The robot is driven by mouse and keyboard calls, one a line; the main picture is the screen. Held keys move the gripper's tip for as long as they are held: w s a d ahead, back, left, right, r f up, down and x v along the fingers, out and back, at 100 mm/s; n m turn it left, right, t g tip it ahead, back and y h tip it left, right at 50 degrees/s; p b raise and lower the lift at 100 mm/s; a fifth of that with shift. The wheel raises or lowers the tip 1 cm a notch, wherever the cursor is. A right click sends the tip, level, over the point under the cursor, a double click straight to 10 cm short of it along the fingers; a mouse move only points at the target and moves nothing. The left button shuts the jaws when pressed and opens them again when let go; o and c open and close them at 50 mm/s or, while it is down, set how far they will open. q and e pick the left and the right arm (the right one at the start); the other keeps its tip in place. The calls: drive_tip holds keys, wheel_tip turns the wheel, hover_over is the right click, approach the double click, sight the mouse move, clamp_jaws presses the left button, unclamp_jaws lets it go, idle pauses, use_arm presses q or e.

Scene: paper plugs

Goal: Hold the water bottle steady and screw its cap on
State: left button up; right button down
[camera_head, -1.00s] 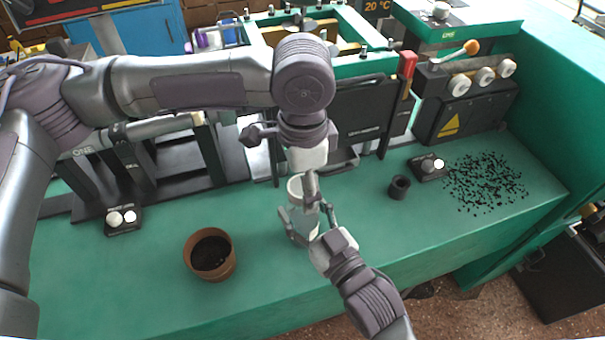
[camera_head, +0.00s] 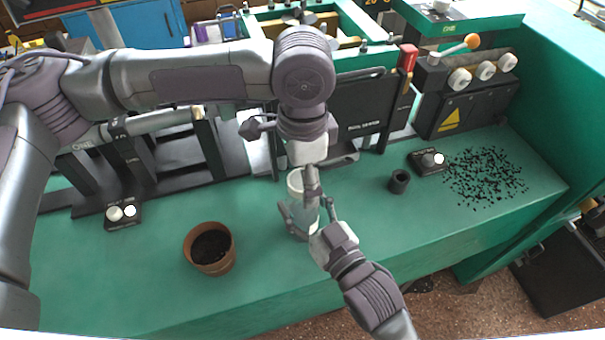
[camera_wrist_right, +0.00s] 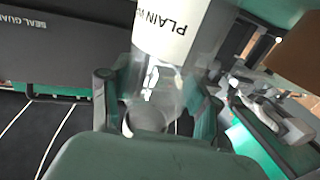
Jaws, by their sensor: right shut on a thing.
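The water bottle (camera_head: 297,186) stands upright over the green bench. It is clear with a white label, and its lower part and label also show in the right wrist view (camera_wrist_right: 158,90). My right gripper (camera_head: 302,220) reaches in from the front right and is shut on the bottle's lower part, with its fingers on either side of it in the wrist view (camera_wrist_right: 155,110). My left gripper (camera_head: 311,182) points down at the bottle's top, one dark finger in front of it. Its other finger is hidden, so its opening is unclear. I cannot make out the cap.
A brown pot of dark grains (camera_head: 210,249) stands left of the bottle. A small black cup (camera_head: 399,182) and scattered black bits (camera_head: 485,178) lie to the right. Black machinery (camera_head: 360,115) stands close behind the bottle. The front of the bench (camera_head: 130,285) is clear.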

use_arm(q)
drive_tip(key=shift+r, duration=0.1)
wheel_tip(320, 180, up, 12)
idle(0.5)
use_arm(e)
drive_tip(key=shift+c, duration=0.9)
unclamp_jaws()
drive_tip(key=v, duration=1.2)
drive_tip(key=shift+d+f, duration=0.1)
